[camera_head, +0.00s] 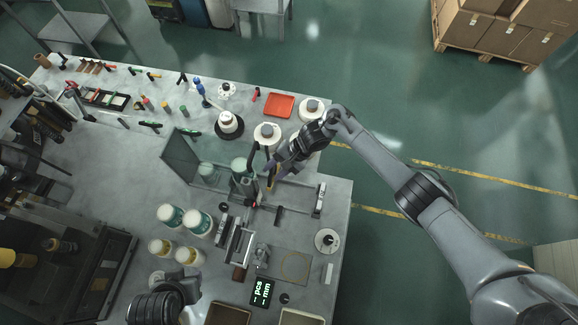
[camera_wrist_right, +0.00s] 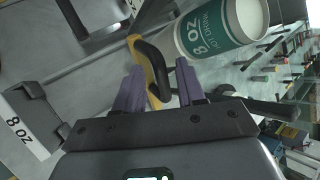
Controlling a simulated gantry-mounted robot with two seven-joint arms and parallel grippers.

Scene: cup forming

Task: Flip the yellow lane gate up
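The yellow lane gate (camera_head: 271,179) is a short yellow bar on the fixture at the right part of the bench. In the right wrist view the yellow lane gate (camera_wrist_right: 139,50) runs down towards the gap between my purple fingertips, with a black curved handle (camera_wrist_right: 155,68) beside it. My right gripper (camera_head: 274,170) is at the gate; in the right wrist view my right gripper (camera_wrist_right: 156,80) has its fingers apart around the handle and the gate's lower part. Contact cannot be told. My left gripper is not seen.
A white and green 8 OZ cup (camera_wrist_right: 215,32) stands close beyond the fingers. A clear panel (camera_head: 190,160) is left of the fixture. White cups (camera_head: 197,222) stand to the lower left. A red tray (camera_head: 279,105) lies behind. The bench's right edge is close.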

